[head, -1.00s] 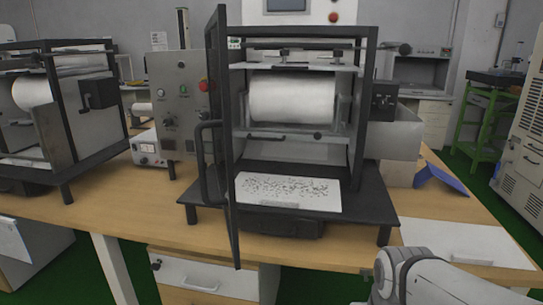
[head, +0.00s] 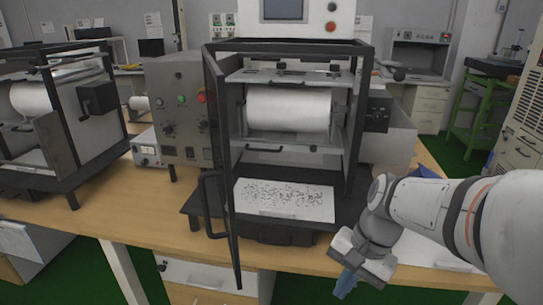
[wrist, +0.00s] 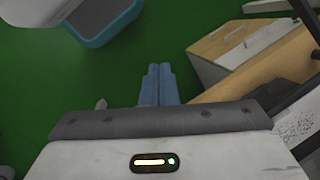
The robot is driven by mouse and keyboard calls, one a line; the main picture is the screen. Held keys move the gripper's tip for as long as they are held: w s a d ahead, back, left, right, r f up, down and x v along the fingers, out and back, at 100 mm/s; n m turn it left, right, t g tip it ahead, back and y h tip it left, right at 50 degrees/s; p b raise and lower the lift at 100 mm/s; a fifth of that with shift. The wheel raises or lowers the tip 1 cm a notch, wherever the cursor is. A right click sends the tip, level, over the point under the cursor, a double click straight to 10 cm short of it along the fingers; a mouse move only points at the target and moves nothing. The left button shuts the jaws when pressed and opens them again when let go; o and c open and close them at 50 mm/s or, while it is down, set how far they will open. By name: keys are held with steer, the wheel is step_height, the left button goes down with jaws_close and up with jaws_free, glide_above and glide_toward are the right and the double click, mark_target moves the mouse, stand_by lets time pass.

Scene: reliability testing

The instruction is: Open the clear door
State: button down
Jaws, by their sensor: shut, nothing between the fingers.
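The clear door (head: 219,130) has a black frame and hangs on the left side of the machine (head: 290,160). It stands swung out toward me, nearly edge-on, so the machine's front is uncovered. Its black handle (head: 204,205) is on the door's left face. My gripper (head: 345,284) is at the front right of the machine, by the table edge, well apart from the door and handle. Its blue fingers are together and empty, as the wrist view (wrist: 156,72) shows. The door panel is not clearly seen in the wrist view.
Inside the machine are a white roller (head: 289,108) and a speckled sheet (head: 284,199). A grey control box (head: 172,105) and a similar machine (head: 60,120) stand to the left on the wooden table (head: 140,205). In the wrist view, a blue-rimmed bin (wrist: 105,20) stands on the green floor.

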steer(key=w+a+r+m+g+y+p, duration=0.1)
steer(key=w+a+r+m+y+p, duration=0.25)
steer(key=r+p, duration=0.6)
steer(key=w+a+r+m+g+y+p, duration=0.15)
steer(key=w+a+r+m+p, duration=0.35)
steer(key=r, duration=0.7)
steer(key=r+p+x, duration=0.1)
steer(key=x, duration=0.5)
steer(key=s+a+p+x, duration=0.1)
steer(key=p+x, duration=0.1)
steer(key=x, duration=0.4)
steer(key=shift+a+r+n, duration=0.25)
steer(key=shift+a+n, duration=0.2)
steer(key=shift+s, duration=0.2)
